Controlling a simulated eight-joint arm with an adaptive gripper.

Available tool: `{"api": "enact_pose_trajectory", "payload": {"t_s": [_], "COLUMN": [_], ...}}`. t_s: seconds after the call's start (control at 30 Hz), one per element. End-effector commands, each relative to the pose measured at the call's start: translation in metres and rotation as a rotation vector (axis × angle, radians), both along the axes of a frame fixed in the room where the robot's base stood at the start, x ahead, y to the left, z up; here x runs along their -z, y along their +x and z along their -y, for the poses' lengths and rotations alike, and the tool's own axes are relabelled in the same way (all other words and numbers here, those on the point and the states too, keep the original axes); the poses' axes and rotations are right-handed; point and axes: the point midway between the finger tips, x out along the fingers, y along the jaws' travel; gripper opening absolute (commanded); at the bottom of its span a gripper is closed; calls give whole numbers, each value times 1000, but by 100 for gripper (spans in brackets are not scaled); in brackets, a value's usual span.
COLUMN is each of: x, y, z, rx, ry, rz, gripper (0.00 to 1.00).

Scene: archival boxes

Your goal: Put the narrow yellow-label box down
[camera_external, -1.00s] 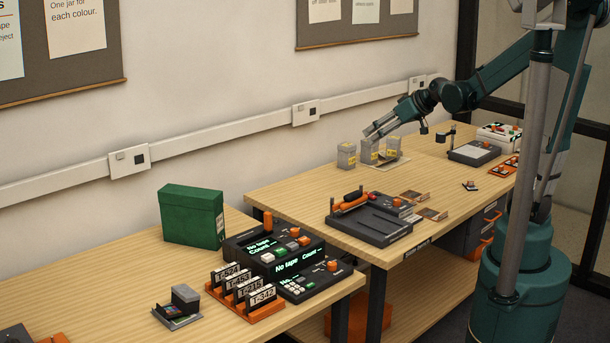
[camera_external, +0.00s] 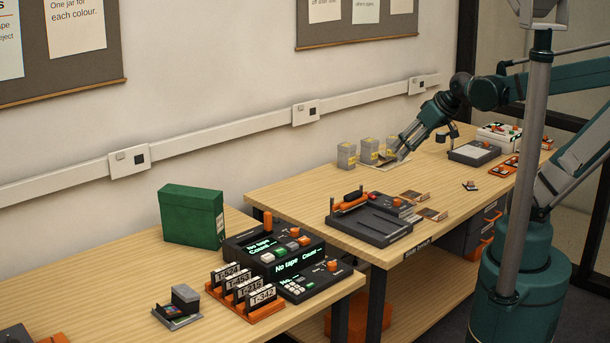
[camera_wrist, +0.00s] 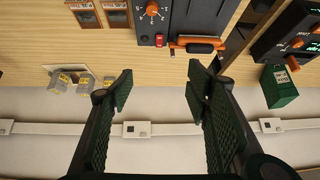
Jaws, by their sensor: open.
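Three small grey boxes with yellow labels stand upright at the back of the right-hand table: a left one (camera_external: 346,156), a middle one (camera_external: 368,151) and a right one (camera_external: 391,143). The right ones stand at a pale mat (camera_external: 381,166). I cannot tell which one is the narrow box. In the wrist view the boxes (camera_wrist: 83,87) are at the left, outside my jaws. My gripper (camera_wrist: 160,85) is open, with nothing between its fingers. In the external view my gripper (camera_external: 398,152) is low beside the right box and partly covers it.
A dark tray with an orange handle (camera_external: 370,222) lies in front of the boxes, with small cards (camera_external: 431,214) beside it. A green box (camera_external: 192,216) and dark counter devices (camera_external: 275,250) stand on the left table. A wall rail runs behind. Bare wood lies between boxes and tray.

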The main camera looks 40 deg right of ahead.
Motion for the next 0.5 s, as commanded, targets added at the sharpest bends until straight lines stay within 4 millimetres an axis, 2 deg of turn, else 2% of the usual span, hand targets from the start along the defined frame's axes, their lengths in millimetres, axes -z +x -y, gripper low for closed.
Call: {"api": "enact_pose_trajectory", "payload": {"t_s": [0.03,0.2,0.5], "x": [1,3,4], "y": [-10,-32,-46], "z": [-2,-3,-2], "rx": [2,16,28], "ry": [-6,-23,-34], "rz": [-6,-22,-33], "gripper": [48,48,48]}}
